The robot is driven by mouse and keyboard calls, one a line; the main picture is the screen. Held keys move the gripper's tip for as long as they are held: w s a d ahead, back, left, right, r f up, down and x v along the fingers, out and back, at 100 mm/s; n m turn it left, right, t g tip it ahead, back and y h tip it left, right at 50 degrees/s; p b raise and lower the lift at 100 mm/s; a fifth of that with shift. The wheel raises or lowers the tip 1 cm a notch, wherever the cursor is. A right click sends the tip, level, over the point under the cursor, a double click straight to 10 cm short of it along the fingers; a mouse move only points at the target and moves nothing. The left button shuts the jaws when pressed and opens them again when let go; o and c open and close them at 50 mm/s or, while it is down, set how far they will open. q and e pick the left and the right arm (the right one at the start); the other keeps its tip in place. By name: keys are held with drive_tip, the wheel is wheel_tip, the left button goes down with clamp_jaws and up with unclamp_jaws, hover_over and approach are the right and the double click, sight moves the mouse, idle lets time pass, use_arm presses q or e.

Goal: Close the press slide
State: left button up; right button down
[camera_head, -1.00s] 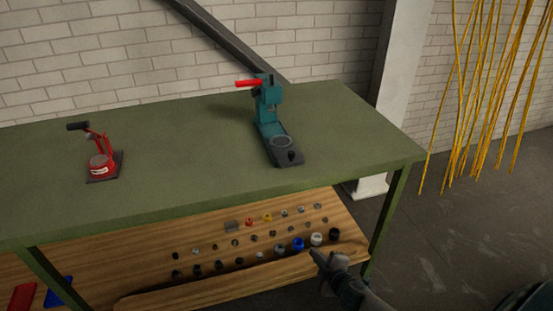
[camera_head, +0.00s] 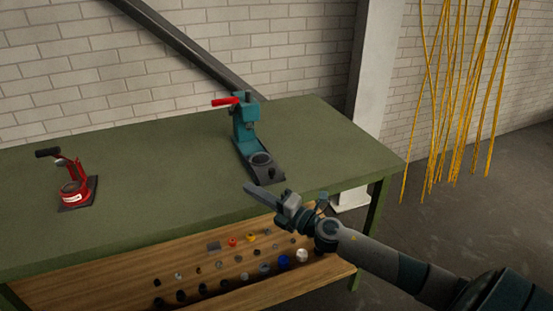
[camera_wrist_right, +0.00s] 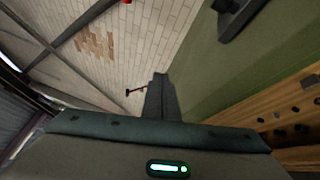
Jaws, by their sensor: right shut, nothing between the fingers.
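The teal press (camera_head: 244,130) with a red lever (camera_head: 226,101) stands on the green table. Its dark slide (camera_head: 274,174) reaches out toward the table's front edge and carries a round seat (camera_head: 261,159). My right gripper (camera_head: 262,195) is shut and empty. In the head view its fingertips appear just below the slide's front end, apart from it as far as I can tell. In the right wrist view the shut fingers (camera_wrist_right: 161,96) point ahead and show nothing held. My left gripper is not in view.
A smaller red press (camera_head: 73,190) stands at the left of the green table (camera_head: 170,180). The wooden shelf (camera_head: 110,285) below holds several small parts. A pillar (camera_head: 372,90) and yellow hanging strands (camera_head: 455,100) are at the right. The tabletop between the presses is clear.

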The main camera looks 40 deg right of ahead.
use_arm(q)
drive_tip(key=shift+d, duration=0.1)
use_arm(e)
drive_tip(key=d+r+n+g+h, duration=0.1)
drive_tip(key=d+r+n+g, duration=0.1)
drive_tip(key=d+n+g, duration=0.2)
drive_tip(key=w+d+r+n+g+h, duration=0.1)
drive_tip(key=d+n+g, duration=0.4)
drive_tip(key=d+n, duration=0.5)
drive_tip(key=shift+d+r+n+h, duration=0.3)
drive_tip(key=shift+d+r+h, duration=0.5)
drive_tip(key=shift+d, duration=2.2)
